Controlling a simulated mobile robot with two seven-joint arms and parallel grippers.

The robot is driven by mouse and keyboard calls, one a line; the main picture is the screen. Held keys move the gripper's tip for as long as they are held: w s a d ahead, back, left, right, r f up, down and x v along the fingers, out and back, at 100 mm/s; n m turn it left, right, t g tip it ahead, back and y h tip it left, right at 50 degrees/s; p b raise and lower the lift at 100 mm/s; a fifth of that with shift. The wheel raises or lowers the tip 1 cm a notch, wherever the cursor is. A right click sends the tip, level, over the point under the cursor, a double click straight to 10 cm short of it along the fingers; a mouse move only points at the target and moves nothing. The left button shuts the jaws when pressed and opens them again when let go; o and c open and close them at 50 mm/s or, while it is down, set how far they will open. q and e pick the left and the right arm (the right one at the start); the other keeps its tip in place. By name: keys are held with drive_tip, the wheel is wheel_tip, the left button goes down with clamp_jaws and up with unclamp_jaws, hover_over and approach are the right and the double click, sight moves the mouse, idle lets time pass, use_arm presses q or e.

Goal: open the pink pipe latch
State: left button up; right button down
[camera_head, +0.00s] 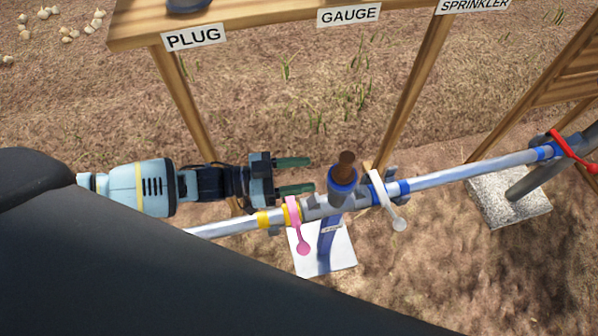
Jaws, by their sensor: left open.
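The pink pipe latch (295,222) sits on the grey pipe coupling, next to a yellow band. Its rounded handle end hangs down in front of the pipe. My left gripper (293,176) is open, with its two green fingers pointing right. It is just above and behind the latch in the picture, with nothing between its fingers. The lower finger appears close to the pipe; I cannot tell whether it touches. My right gripper is not in view.
A white latch (388,205) and a red latch (570,150) are farther right along the pipe (475,170). A brown-topped upright pipe (343,180) stands beside the pink latch. Wooden posts (183,95) carry a shelf labelled PLUG, GAUGE and SPRINKLER.

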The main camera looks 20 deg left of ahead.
use_arm(q)
drive_tip(key=shift+c, duration=0.2)
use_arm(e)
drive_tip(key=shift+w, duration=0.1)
use_arm(q)
drive_tip(key=c, duration=0.7)
clamp_jaws()
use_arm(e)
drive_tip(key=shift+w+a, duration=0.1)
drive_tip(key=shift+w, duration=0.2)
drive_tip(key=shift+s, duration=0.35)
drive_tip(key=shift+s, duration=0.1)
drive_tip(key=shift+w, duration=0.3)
